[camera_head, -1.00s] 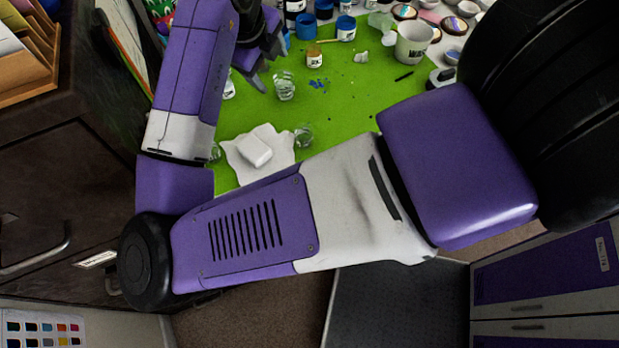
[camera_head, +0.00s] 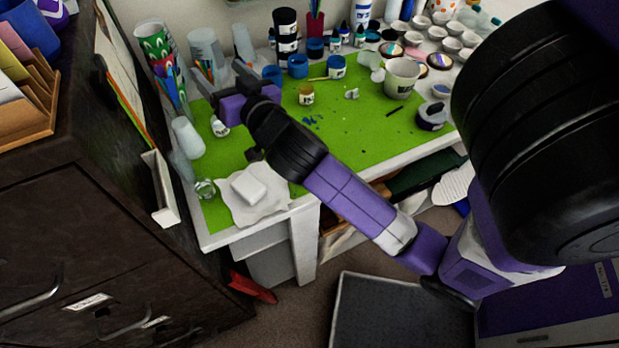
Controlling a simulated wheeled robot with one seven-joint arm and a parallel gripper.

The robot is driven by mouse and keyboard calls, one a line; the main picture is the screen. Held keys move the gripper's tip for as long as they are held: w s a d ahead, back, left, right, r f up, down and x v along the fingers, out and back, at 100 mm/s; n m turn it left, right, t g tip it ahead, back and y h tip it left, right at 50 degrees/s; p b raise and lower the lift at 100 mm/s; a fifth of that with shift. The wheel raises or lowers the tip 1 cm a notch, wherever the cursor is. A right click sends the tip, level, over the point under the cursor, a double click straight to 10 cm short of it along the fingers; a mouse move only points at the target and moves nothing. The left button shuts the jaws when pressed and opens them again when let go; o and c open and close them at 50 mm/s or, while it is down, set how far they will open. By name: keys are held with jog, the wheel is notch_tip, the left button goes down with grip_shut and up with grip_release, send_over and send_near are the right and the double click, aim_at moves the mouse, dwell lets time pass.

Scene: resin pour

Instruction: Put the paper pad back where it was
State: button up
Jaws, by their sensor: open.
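No object is clearly marked as the paper pad. A white block (camera_head: 249,187) lies on a crumpled white sheet (camera_head: 238,211) at the near left of the green mat (camera_head: 360,130). Upright sheets with coloured edges (camera_head: 128,88) stand against the side of the dark cabinet at left; I cannot tell whether either of these is the pad. My gripper (camera_head: 229,84) is open over the back left of the mat, with nothing seen between its jaws. It is beyond the white block and right of the upright sheets. My wrist hides part of the mat.
Paint jars, bottles and brush cups line the back of the table. A white cup (camera_head: 401,78) and several small bowls stand at right. Clear cups stand at the left edge, beside the dark cabinet (camera_head: 90,220). The mat's middle is mostly free.

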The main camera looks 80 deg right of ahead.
jog(key=s+a+f+n+t+y, duration=0.1)
jog(key=s+a+f+n+y, duration=0.15)
jog(key=a+f, duration=0.2)
jog(key=s+a+f+n+t+y, duration=0.1)
jog(key=s+a+f+n+y, duration=0.1)
jog(key=a+f+n+y, duration=0.3)
jog(key=s+a+f+n+g+y, duration=0.1)
jog(key=s+a+f+n+y, duration=0.1)
jog(key=s+a, duration=1.6)
jog(key=shift+s+a+f+n+y, duration=0.15)
jog(key=shift+s+a+n+y, duration=0.3)
jog(key=shift+a+y, duration=0.45)
jog(key=shift+d, duration=0.2)
jog(key=shift+f+b, duration=0.75)
jog(key=shift+f, duration=0.05)
